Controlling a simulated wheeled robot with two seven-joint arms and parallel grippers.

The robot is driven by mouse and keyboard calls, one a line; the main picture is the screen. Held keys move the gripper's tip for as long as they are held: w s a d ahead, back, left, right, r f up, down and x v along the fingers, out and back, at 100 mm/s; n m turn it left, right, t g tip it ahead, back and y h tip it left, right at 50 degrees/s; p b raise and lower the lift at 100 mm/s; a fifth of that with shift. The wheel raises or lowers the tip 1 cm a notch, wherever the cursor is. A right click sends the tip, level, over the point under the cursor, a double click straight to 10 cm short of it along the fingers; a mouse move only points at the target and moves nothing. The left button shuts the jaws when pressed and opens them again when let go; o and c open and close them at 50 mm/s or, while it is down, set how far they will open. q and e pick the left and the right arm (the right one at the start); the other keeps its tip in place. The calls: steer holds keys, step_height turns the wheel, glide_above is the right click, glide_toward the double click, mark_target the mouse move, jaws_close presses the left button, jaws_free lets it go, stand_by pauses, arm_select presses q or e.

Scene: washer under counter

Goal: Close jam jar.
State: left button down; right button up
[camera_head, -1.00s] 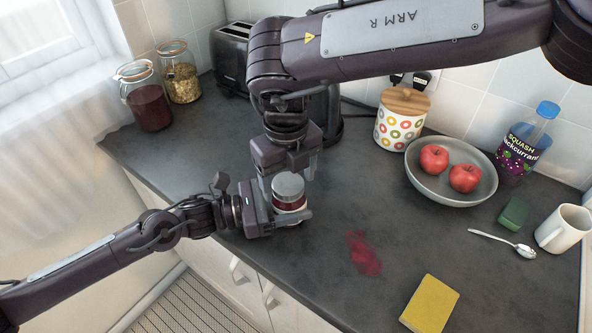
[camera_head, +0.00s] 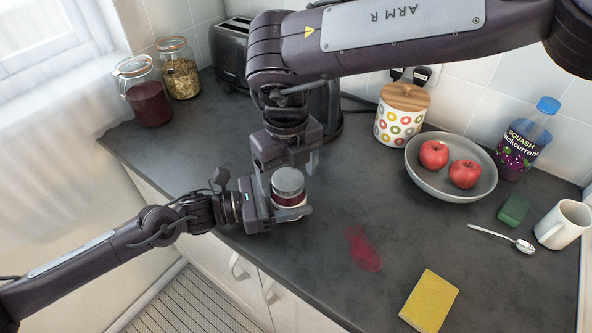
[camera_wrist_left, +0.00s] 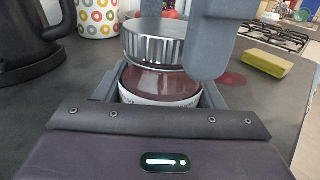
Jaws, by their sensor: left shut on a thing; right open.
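The jam jar (camera_head: 289,199) is a small glass jar of dark red jam with a pale band round its lower part. My left gripper (camera_head: 288,214) is shut on it from the left, low on the jar; the jar also shows between its fingers in the left wrist view (camera_wrist_left: 160,84). A silver ribbed lid (camera_head: 288,179) sits on top of the jar, looking slightly tilted in the wrist view (camera_wrist_left: 153,46). Whether it is fastened cannot be told. My right gripper (camera_head: 287,172) is open above, its fingers pointing down on either side of the lid.
A red jam smear (camera_head: 363,249) and a yellow sponge (camera_head: 430,302) lie to the right. Further right are a spoon (camera_head: 500,238), a white mug (camera_head: 563,225), a green scrubber (camera_head: 514,209) and a bowl (camera_head: 450,188) of apples. The counter's front edge is close below the jar.

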steer(key=shift+r, duration=0.1)
step_height(320, 180, up, 12)
stand_by(0.5)
steer(key=shift+s, duration=0.1)
arm_select(q)
steer(key=shift+c, duration=1.3)
jaws_free()
arm_select(e)
steer(key=shift+d, duration=0.1)
arm_select(q)
steer(key=b+v, duration=0.2)
steer(key=v, duration=0.5)
steer(key=shift+s+a, duration=0.1)
steer(key=shift+a, duration=0.05)
steer(key=shift+a+r, duration=0.1)
steer(key=shift+a, duration=0.05)
arm_select(e)
step_height(320, 180, down, 3)
steer(key=shift+r, duration=0.2)
